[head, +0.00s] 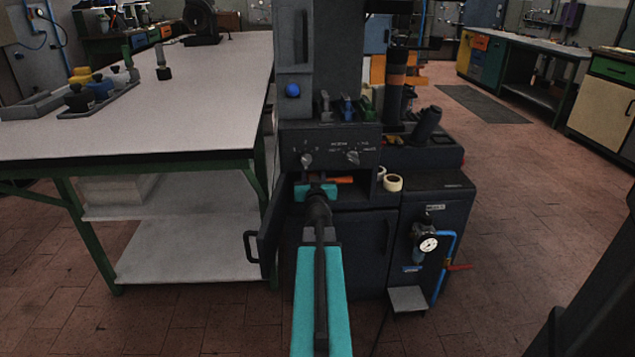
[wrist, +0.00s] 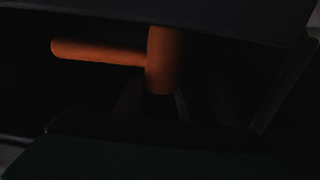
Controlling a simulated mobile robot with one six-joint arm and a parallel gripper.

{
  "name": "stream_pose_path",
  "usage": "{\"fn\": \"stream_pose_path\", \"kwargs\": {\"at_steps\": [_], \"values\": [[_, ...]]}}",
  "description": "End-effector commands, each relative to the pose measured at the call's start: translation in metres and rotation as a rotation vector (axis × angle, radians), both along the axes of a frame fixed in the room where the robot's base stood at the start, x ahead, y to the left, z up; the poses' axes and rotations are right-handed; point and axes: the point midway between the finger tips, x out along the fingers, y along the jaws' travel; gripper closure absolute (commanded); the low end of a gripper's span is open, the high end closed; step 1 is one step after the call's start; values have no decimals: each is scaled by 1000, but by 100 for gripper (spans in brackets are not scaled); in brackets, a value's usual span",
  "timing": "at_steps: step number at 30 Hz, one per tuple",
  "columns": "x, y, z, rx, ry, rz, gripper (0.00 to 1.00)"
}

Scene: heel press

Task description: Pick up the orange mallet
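The orange mallet (wrist: 164,60) lies in a dark recess in the wrist view, its handle pointing left and its head near the centre. In the head view only a small strip of the mallet (head: 345,180) shows, inside the opening below the press's knob panel. My gripper (wrist: 155,100) shows as two dim fingers, apart, just below the mallet head. They look open, with nothing clearly held between them. In the head view my arm reaches to that opening and its wrist hides the fingertips. Whether a finger touches the mallet is too dark to tell.
The dark press (head: 330,150) frames the recess closely above and at the sides. Rolls of tape (head: 392,183) sit right of the opening. A cabinet door (head: 268,225) stands open at lower left, near a white-topped table (head: 200,85). A gauge (head: 428,244) is at right.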

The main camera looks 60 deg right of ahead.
Motion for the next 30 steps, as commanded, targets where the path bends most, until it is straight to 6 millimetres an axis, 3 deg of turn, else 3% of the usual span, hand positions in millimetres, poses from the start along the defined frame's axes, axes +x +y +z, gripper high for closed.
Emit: {"fn": "stream_pose_path", "kwargs": {"at_steps": [1,4,22,30], "values": [[0,0,0,-1,1,0,84],[0,0,0,-1,1,0,100],[0,0,10,-3,-1,1,100],[-16,22,8,-3,-1,1,100]]}}
